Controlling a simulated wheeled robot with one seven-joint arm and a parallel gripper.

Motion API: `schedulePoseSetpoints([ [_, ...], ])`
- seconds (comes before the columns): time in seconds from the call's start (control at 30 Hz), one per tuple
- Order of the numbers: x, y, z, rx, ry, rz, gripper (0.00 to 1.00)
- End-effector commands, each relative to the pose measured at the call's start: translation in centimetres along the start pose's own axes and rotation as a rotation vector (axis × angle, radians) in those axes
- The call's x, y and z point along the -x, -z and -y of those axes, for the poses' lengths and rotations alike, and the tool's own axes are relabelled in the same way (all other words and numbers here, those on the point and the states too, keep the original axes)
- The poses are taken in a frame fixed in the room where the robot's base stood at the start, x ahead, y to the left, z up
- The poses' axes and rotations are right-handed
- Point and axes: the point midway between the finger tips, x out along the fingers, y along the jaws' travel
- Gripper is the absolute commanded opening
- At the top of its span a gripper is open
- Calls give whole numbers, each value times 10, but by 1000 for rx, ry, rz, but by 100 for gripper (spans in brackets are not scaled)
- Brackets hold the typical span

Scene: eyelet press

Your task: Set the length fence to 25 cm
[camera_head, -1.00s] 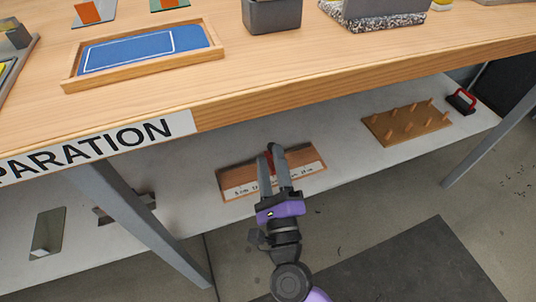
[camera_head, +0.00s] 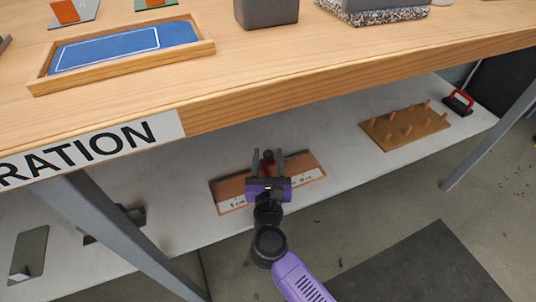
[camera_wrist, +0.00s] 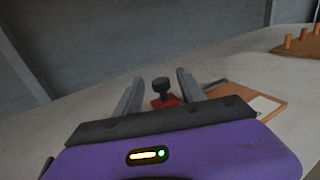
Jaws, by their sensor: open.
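The length fence board (camera_head: 310,166) is a flat brown wooden board with a white printed scale along its front edge, lying on the lower shelf. Its scale figures are too small and too covered to read. A red slider with a dark knob (camera_head: 267,156) sits near the middle of the board; in the wrist view the dark knob (camera_wrist: 161,86) stands upright on the red block (camera_wrist: 165,102). My gripper (camera_head: 267,153) is open over the board, with one finger on each side of the knob and visible gaps. In the wrist view my gripper (camera_wrist: 158,88) hides much of the board.
A wooden peg board (camera_head: 404,127) and a red-handled tool (camera_head: 458,101) lie to the right on the same grey shelf (camera_head: 345,140). The wooden tabletop (camera_head: 330,75) overhangs the shelf. A grey table leg (camera_head: 120,235) stands at left.

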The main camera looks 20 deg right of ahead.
Motion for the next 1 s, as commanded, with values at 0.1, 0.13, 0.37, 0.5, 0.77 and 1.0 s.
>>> schedulePoseSetpoints([
  [0.1,-12,0,0,-1,0,1,47],
  [0.13,-14,0,0,-1,0,1,47],
  [0.37,-18,0,0,1,0,0,47],
  [0.5,-18,0,0,1,0,0,41],
  [0.77,-17,0,0,1,-1,1,0],
  [1.0,-17,0,0,1,-1,1,0],
])
